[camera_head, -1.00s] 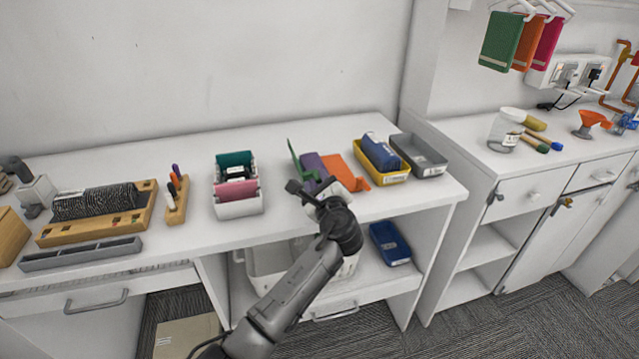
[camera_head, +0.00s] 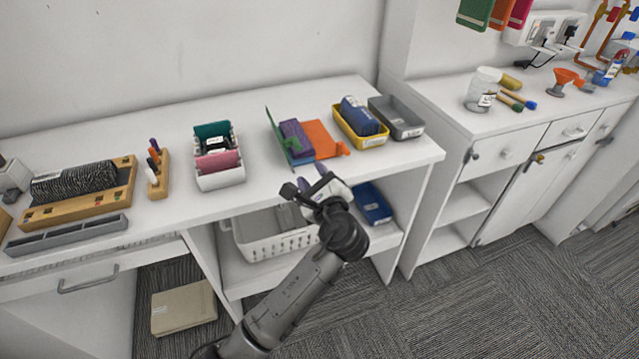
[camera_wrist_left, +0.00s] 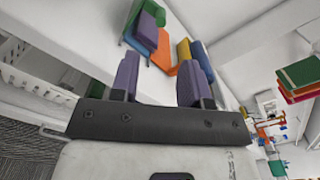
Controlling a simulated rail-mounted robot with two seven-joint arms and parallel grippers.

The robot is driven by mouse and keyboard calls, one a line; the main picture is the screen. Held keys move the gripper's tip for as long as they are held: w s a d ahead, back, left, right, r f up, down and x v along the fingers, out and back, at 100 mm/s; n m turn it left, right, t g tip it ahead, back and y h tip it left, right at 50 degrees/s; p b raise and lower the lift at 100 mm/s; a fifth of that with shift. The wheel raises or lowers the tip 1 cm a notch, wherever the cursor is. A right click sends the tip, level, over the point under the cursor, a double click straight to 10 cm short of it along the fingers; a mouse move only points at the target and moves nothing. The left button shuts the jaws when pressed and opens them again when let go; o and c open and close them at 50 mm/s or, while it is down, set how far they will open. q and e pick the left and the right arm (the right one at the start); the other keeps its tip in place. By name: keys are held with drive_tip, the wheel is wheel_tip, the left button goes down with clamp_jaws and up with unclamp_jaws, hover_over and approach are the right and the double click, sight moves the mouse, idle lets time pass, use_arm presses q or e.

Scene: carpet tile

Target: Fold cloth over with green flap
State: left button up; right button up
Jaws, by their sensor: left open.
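A folding board lies on the white table, with a purple cloth (camera_head: 297,138) on it. Its green flap (camera_head: 274,128) stands tilted up at the left of the cloth, and its orange flap (camera_head: 323,137) lies flat at the right. In the left wrist view, the purple cloth (camera_wrist_left: 147,27), green flap (camera_wrist_left: 163,48) and orange flap (camera_wrist_left: 160,63) show beyond the fingers. My left gripper (camera_head: 314,181) is in front of the board, near the table's front edge, apart from it. In the left wrist view its purple fingers (camera_wrist_left: 160,76) are spread and empty. My right gripper is out of view.
A yellow bin (camera_head: 369,142) with blue cloth and a grey bin (camera_head: 407,132) stand right of the board. A white holder (camera_head: 220,180) with teal and pink cloths stands left. A white basket (camera_head: 262,250) and blue tray (camera_head: 372,212) are on the shelf below.

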use_arm(q)
drive_tip(key=shift+v, duration=1.85)
